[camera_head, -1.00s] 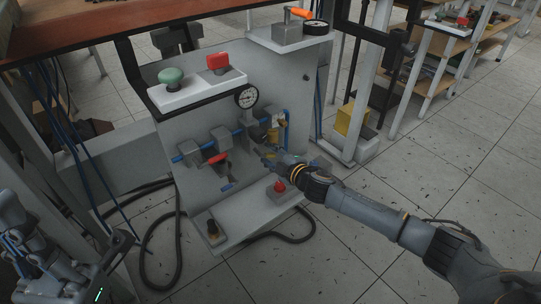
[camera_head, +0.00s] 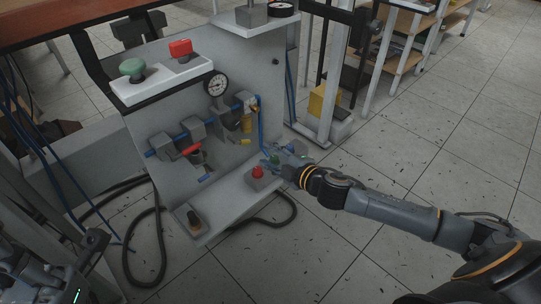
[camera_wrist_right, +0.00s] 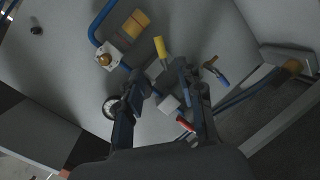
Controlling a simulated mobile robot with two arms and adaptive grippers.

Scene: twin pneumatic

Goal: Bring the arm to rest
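My right arm reaches in from the lower right. Its gripper (camera_head: 277,157) is in front of the right side of the grey pneumatic panel (camera_head: 150,110), above the lower shelf with the red button (camera_head: 257,171). In the right wrist view the two fingers of the right gripper (camera_wrist_right: 160,85) are spread, with nothing held between them. Panel fittings, a yellow handle (camera_wrist_right: 160,47) and a gauge (camera_wrist_right: 110,107) show beyond them. My left gripper (camera_head: 40,275) is at the lower left, partly cut off; its fingers cannot be made out.
The panel carries a green button (camera_head: 132,67), a red switch (camera_head: 181,48), a gauge (camera_head: 216,84), a red-handled valve (camera_head: 191,149) and blue pipes. A black knob (camera_head: 194,218) sits on the lower shelf. Dark hoses (camera_head: 160,240) lie on the floor. The floor at right is open.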

